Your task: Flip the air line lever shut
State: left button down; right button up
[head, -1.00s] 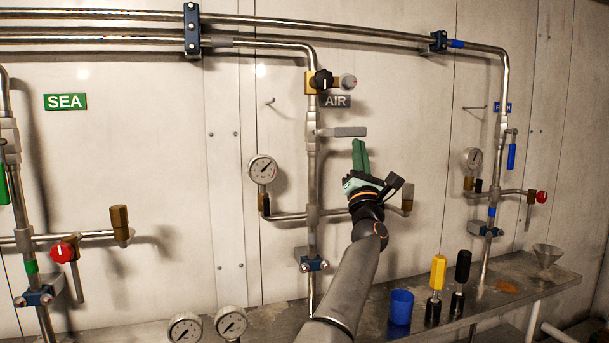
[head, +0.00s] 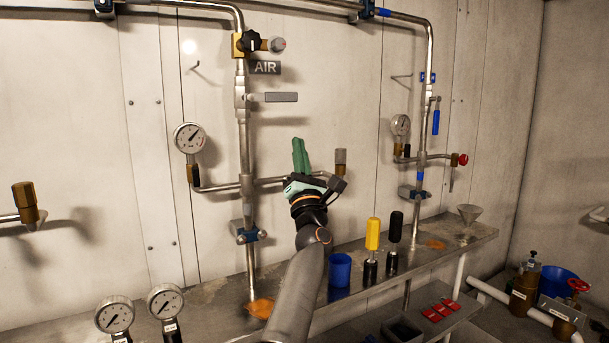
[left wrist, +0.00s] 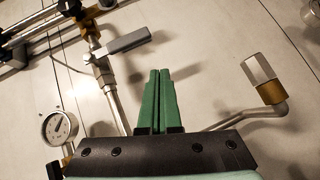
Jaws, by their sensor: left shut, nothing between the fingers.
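The air line lever (head: 281,97) has a grey handle and sticks out level to the right from its valve on the vertical pipe, below the AIR sign (head: 265,68). The lever also shows in the left wrist view (left wrist: 129,41), up and left of the fingers. My left gripper (head: 300,143) is shut and empty, its green fingers pointing up, below and slightly right of the lever handle and apart from it. The fingers lie together in the left wrist view (left wrist: 159,77). My right gripper is not in view.
A pressure gauge (head: 189,138) is left of the air pipe. A capped side branch (head: 340,160) is right of my gripper. On the shelf stand a blue cup (head: 340,270), yellow-handled (head: 373,235) and black-handled (head: 396,228) tools, and a funnel (head: 468,213).

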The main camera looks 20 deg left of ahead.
pick_arm(q)
jog(key=shift+s+d+f, duration=0.35)
jog(key=shift+d+f, duration=0.1)
jog(key=shift+f, duration=0.2)
jog(key=shift+s+d+f, duration=0.4)
jog(key=shift+d+f, duration=0.1)
jog(key=shift+f, duration=0.15)
jog(key=shift+s+d+f, duration=0.35)
jog(key=shift+d+f, duration=0.1)
jog(key=shift+f, duration=0.2)
